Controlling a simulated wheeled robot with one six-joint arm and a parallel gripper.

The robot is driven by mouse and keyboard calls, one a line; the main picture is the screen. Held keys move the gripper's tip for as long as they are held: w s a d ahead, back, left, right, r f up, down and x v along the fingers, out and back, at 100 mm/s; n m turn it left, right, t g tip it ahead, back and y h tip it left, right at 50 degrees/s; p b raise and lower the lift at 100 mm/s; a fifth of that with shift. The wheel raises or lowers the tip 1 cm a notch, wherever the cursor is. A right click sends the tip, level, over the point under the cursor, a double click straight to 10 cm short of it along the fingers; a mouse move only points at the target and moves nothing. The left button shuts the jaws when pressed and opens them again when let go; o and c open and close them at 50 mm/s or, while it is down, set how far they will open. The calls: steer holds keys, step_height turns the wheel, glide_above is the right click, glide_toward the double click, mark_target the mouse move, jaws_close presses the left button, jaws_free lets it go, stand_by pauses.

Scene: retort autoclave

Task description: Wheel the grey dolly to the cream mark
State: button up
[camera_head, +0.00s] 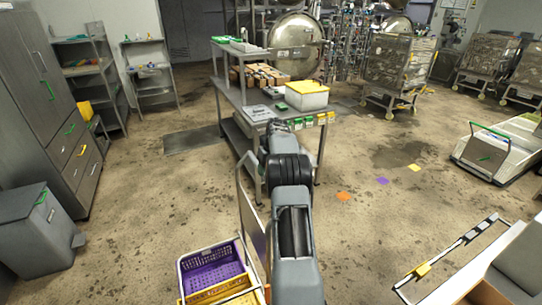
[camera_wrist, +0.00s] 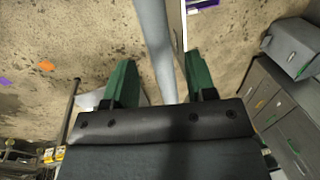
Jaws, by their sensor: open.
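Several low dollies show in the head view, and I cannot tell for certain which is the grey one. One with a grey upright frame (camera_head: 239,172) carries a purple crate (camera_head: 213,274) and stands left of my arm. Another with a green-gripped handle (camera_head: 490,130) stands at the right. A third, at lower right, has a handle with a yellow grip (camera_head: 423,270). A pale yellow floor mark (camera_head: 414,167) is the closest to cream. My gripper (camera_wrist: 157,83) is open in the wrist view. A smooth blue-grey bar, perhaps mine, shows behind its fingers; I see nothing held.
Orange (camera_head: 343,196) and purple (camera_head: 382,181) marks lie on open floor right of my arm. A metal bench (camera_head: 232,98) stands ahead, bearing boxes and a white bin. A grey waste bin (camera_head: 33,240) and cabinets stand left. Wheeled cages (camera_head: 398,62) stand at the back.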

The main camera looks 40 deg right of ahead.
step_height(320, 180, up, 11)
steer(key=d+p, duration=0.1)
steer(key=d, duration=0.1)
steer(key=shift+s, duration=0.35)
steer(key=shift+r, duration=0.1)
